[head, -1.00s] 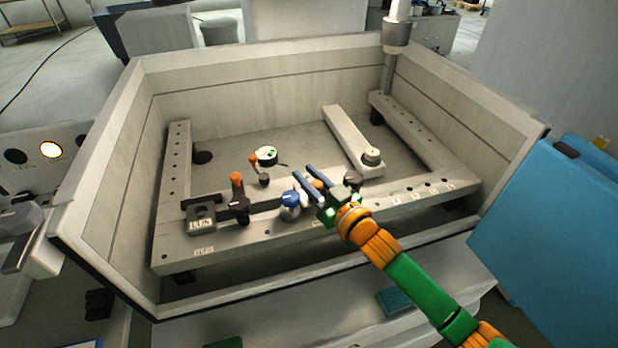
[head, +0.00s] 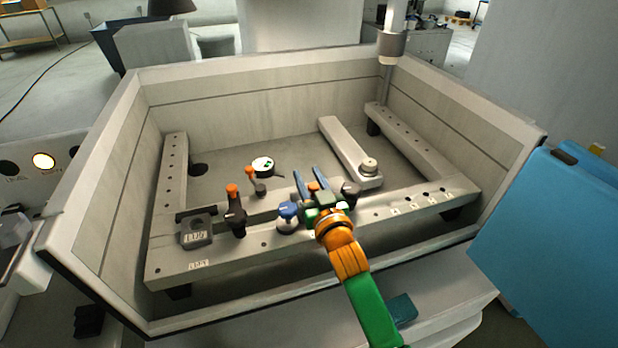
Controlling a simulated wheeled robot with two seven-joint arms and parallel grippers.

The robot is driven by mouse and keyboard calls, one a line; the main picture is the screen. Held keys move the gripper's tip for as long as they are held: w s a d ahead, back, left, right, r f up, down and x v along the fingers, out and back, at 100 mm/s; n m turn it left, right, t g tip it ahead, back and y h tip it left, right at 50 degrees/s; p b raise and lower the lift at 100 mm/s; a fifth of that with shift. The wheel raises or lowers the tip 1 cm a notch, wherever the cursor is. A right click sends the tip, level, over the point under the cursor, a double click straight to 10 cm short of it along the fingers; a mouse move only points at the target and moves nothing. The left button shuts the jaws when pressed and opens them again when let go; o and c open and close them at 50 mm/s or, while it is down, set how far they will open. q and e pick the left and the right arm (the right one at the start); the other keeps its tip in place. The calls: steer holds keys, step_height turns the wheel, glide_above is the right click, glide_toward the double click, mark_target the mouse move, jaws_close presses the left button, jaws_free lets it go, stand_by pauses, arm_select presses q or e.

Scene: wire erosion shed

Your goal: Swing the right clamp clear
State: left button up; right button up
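I see a gap between fingers and knob and cannot tell any contact. The left clamp (head: 237,215) is black with an orange knob and stands upright on the same rail. My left gripper is not in view.
A blue-topped knob (head: 288,211) stands just left of my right gripper. A round dial (head: 262,165) and a small orange-tipped lever (head: 250,173) are behind. A grey bar with a round knob (head: 369,165) lies to the right. High tank walls (head: 270,88) surround everything.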

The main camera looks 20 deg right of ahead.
steer(key=s+b, duration=0.1)
steer(key=s, duration=0.6)
steer(key=shift+s+d, duration=0.1)
